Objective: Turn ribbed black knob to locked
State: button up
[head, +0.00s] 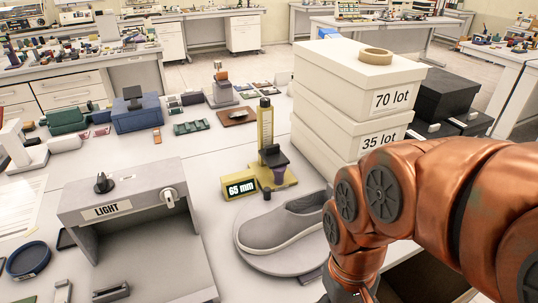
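A black knob (103,183) stands on top of the grey light box (130,190) marked LIGHT, at the left front of the table. A yellow gauge stand (265,128) stands at the middle, with a dark sliding part (277,168) and a small dark knob-like part (266,192) low on it. Ribs and lock marks are too small to make out on any of these. My copper-coloured arm comes in from the right and bends down past the bottom edge. My gripper's fingers are below the picture, so their state is hidden.
A grey shoe (285,225) lies on a round grey plate (255,262) beside my arm. A display (240,188) reads 65 mm. White boxes (350,100) marked 70 lot and 35 lot are stacked behind my arm. A blue round dish (28,259) lies at the far left.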

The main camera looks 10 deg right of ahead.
aim_at(265, 102)
jog(key=u, duration=0.15)
jog(key=k, duration=0.2)
jog(key=u, duration=1.35)
jog(key=i, duration=0.5)
